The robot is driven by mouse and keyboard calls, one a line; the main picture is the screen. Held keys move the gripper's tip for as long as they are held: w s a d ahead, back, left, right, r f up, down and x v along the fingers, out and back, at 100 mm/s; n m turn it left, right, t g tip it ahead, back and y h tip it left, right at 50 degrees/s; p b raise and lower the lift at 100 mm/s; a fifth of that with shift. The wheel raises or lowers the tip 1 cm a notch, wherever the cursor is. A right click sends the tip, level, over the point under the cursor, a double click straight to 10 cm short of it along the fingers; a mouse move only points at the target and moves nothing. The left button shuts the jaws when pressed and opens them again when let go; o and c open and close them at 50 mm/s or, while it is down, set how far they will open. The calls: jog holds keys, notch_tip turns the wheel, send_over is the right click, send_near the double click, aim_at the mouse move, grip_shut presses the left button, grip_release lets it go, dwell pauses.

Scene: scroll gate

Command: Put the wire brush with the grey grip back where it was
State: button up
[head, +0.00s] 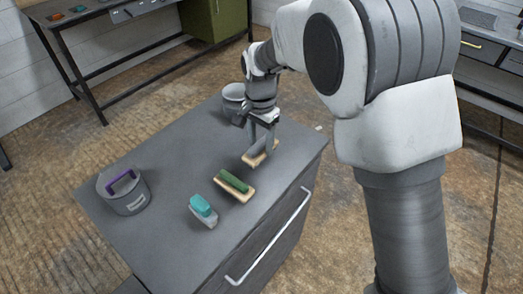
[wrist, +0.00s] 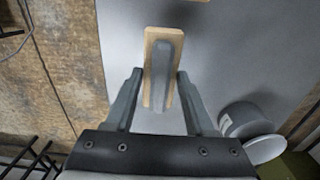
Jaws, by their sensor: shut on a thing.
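The wire brush with the grey grip (wrist: 163,62) has a pale wooden base and lies between my fingers in the wrist view. In the head view my gripper (head: 261,142) points down over the far right part of the grey cabinet top (head: 165,160), with the brush's wooden base (head: 254,159) below the fingers. The base is at or a little above the top; I cannot tell if it touches. The bristles are hidden.
A green-gripped brush (head: 235,181) and a teal-gripped brush (head: 202,206) lie nearer the front. A grey bucket (head: 129,203) holding something purple-handled stands at left. Another grey bucket (head: 233,92) stands at the far corner, close to my gripper. The middle is clear.

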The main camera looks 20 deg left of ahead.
aim_at(261, 153)
jog(key=shift+f, duration=1.95)
jog(key=shift+f, duration=0.15)
jog(key=o, duration=1.2)
notch_tip(261, 153, up, 12)
jog(key=shift+r+p, duration=0.1)
jog(key=shift+p, duration=0.35)
